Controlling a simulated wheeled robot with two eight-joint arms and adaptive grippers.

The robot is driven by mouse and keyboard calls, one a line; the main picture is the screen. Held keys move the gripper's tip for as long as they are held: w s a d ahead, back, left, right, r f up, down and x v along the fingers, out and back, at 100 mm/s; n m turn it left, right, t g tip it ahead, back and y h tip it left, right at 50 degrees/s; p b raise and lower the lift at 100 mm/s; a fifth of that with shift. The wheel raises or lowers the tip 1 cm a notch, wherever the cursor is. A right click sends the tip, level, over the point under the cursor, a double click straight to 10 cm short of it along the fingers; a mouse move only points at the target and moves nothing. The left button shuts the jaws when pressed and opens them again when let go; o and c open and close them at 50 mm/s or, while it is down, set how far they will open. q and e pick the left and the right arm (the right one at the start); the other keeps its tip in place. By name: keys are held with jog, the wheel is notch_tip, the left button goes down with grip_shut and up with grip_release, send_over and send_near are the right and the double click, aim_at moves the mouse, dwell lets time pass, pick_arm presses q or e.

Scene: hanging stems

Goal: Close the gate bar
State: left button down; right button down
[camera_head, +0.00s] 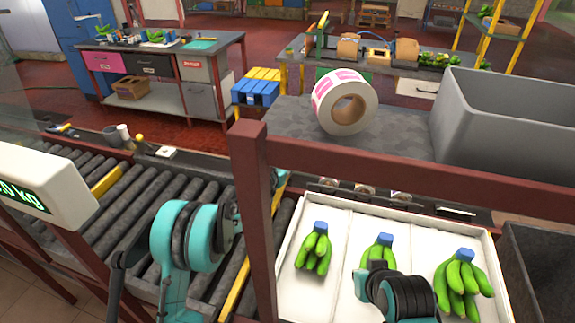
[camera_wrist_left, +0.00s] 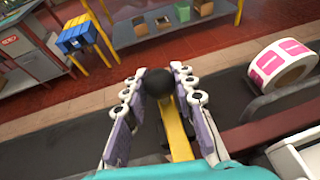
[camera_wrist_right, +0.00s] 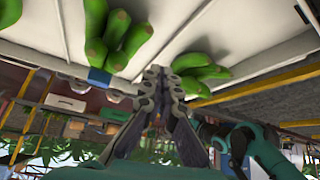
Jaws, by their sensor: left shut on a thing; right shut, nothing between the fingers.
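The gate bar (camera_wrist_left: 178,135) is a yellow bar with a round black knob (camera_wrist_left: 158,82) at its end, seen in the left wrist view. My left gripper (camera_wrist_left: 160,80) is shut on it, with fingers on both sides near the knob. In the head view my left arm reaches over the roller conveyor (camera_head: 135,205), and its fingers are mostly hidden by the arm and a red post. My right gripper (camera_wrist_right: 155,78) is shut and empty, in front of the banana tray.
A red frame post (camera_head: 255,210) stands close right of my left arm. A white tray (camera_head: 335,225) holds green banana bunches. A label roll (camera_head: 345,102) and a grey bin (camera_head: 510,110) stand behind. A scale display (camera_head: 40,185) is at the left.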

pick_arm(q)
jog(key=shift+s+f, duration=0.1)
jog(key=shift+f, duration=0.15)
jog(key=c, duration=1.5)
grip_release()
jog(key=o, duration=0.3)
jog(key=v, duration=1.1)
jog(key=shift+s+a+r, duration=0.15)
jog(key=shift+s+a, duration=0.05)
jog(key=shift+s, duration=0.1)
